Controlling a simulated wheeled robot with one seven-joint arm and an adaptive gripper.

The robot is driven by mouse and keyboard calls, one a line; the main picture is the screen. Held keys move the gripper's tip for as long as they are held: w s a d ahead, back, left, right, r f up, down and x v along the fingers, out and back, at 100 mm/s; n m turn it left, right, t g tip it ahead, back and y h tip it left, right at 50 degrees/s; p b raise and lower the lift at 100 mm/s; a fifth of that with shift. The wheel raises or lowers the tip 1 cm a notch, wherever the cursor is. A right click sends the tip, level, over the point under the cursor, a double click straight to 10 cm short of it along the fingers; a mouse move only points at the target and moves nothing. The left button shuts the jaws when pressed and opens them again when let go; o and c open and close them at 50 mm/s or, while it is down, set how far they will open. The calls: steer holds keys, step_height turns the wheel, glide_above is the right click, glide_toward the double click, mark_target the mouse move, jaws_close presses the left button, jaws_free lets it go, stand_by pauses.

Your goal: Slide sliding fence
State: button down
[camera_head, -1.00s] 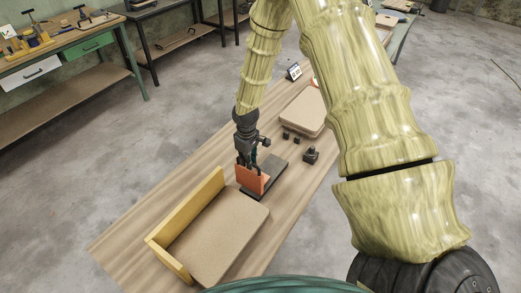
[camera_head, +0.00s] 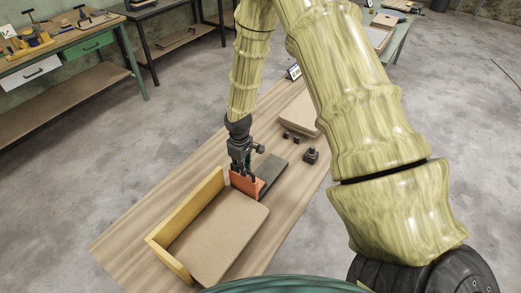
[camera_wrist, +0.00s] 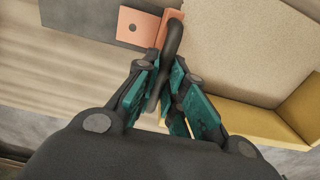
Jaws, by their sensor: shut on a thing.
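In the wrist view, the fence's orange surface (camera_wrist: 140,28) and a dark curved handle (camera_wrist: 173,38) show at the top. My gripper (camera_head: 242,172) is above the fence and shut on it at the handle. The teal fingers (camera_wrist: 163,97) close around the handle in the wrist view. The fingers hide part of the fence.
A yellow L-shaped guide (camera_head: 187,217) borders the boards on the left. Small dark blocks (camera_head: 310,155) and another board stack (camera_head: 301,110) lie farther back on the wooden table (camera_head: 130,240). The table's left part is bare.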

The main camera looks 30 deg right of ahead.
steer(key=c, duration=1.5)
jaws_free()
steer(key=shift+a, duration=0.1)
steer(key=shift+r+p, duration=2.45)
steer(key=shift+r, duration=1.1)
steer(key=shift+f, duration=0.1)
